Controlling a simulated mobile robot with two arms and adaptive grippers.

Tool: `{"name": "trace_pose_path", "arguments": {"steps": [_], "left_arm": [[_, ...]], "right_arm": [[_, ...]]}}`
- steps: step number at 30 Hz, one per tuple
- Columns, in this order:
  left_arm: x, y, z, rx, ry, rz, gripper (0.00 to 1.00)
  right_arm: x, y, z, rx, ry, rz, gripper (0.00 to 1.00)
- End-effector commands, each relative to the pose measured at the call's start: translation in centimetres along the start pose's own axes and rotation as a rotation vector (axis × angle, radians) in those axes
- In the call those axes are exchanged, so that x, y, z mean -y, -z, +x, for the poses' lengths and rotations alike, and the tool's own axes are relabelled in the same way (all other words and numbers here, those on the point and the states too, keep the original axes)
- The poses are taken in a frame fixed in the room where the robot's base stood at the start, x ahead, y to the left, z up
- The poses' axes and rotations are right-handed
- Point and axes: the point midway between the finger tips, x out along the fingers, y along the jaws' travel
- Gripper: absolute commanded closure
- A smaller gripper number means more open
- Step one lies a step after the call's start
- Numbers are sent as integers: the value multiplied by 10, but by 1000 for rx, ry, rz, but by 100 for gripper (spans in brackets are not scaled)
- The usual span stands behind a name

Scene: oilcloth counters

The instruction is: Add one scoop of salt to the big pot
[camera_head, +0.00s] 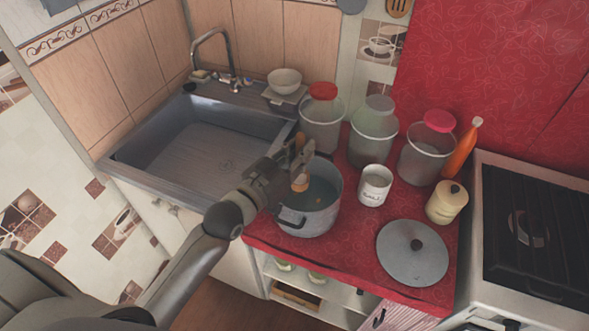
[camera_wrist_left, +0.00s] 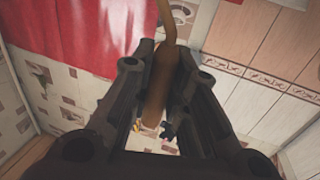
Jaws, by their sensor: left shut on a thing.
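The big pot (camera_head: 308,222) is a grey metal pot with dark handles, standing without its lid at the left end of the red counter. Its inside looks dark bluish. My left gripper (camera_head: 299,160) is above the pot and shut on a wooden scoop (camera_head: 300,183). The scoop's small bowl hangs over the pot's opening; I cannot tell what is in it. In the left wrist view the scoop's brown handle (camera_wrist_left: 158,85) runs between the fingers of the gripper (camera_wrist_left: 155,105). A white jar with lettering (camera_head: 374,187), possibly the salt, stands open right of the pot. My right gripper is not in view.
The metal lid (camera_head: 405,262) lies on the red counter. Several clear jars, one with a red lid (camera_head: 322,118), stand behind the pot. A cream canister (camera_head: 447,205) and orange bottle (camera_head: 462,152) stand near the stove (camera_head: 525,225). The sink (camera_head: 190,150) is left.

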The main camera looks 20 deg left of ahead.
Motion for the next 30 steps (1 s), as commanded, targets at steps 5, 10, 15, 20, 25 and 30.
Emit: {"name": "trace_pose_path", "arguments": {"steps": [5,10,15,20,25,30], "left_arm": [[4,4,7,2,-7,2,100],[5,4,7,2,-7,1,100],[12,3,12,2,-9,6,100],[41,3,30,2,-12,9,100],[64,3,42,3,-6,6,100],[61,-4,44,8,-6,21,100]], "right_arm": [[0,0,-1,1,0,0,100],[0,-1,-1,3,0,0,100],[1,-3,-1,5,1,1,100],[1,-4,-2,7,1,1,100],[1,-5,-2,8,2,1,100],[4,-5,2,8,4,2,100]]}}
